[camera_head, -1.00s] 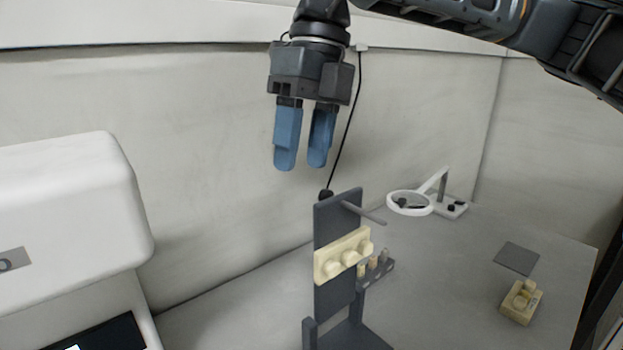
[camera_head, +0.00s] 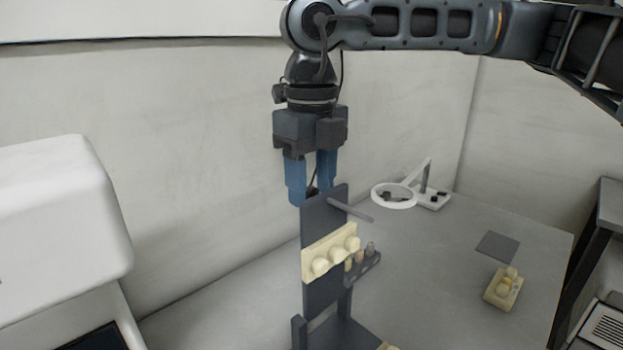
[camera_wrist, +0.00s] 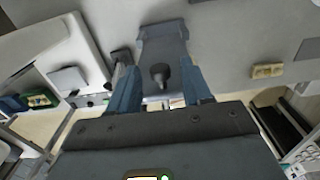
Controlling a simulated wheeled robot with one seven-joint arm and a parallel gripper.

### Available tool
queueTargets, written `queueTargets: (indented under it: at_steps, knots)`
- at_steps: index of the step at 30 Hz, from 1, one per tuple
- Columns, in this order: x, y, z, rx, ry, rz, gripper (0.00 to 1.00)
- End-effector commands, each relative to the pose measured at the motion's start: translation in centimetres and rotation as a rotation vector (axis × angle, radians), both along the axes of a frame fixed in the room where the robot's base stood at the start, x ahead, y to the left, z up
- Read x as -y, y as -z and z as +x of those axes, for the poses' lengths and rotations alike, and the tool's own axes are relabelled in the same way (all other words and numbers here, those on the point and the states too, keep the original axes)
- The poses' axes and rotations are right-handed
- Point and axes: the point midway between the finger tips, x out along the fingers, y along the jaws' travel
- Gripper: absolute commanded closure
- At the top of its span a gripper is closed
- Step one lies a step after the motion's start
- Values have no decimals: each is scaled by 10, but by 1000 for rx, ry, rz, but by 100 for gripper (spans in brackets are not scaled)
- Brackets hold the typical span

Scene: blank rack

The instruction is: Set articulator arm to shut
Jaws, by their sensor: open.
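A dark grey upright stand (camera_head: 322,215) with a thin rod (camera_head: 350,209) jutting from near its top stands on the bench. It looks like the articulator, but I cannot tell for sure which part is its arm. A cream block with rounded lumps (camera_head: 331,252) sits on its front. My gripper (camera_head: 312,192) points down at the top of the stand, blue fingers apart and empty; the stand hides part of the fingertips. In the wrist view a grey piece with a dark knob (camera_wrist: 160,74) shows between the fingers (camera_wrist: 162,95). Contact cannot be told.
Small pegs stand on a little shelf (camera_head: 362,262) on the stand. A ring magnifier (camera_head: 394,196) stands behind to the right. A small cream block (camera_head: 503,288) and a grey mat (camera_head: 497,246) lie farther right. A white machine (camera_head: 60,220) fills the left. The bench between is clear.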

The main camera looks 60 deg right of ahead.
Motion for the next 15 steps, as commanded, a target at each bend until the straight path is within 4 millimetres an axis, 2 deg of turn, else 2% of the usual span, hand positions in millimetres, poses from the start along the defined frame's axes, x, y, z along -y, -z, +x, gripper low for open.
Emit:
queueTargets:
  at_steps: [7, 15]
  knots:
    - [0, 1, 0, 0, -1, 0, 51]
    - [0, 1, 0, 0, -1, 0, 77]
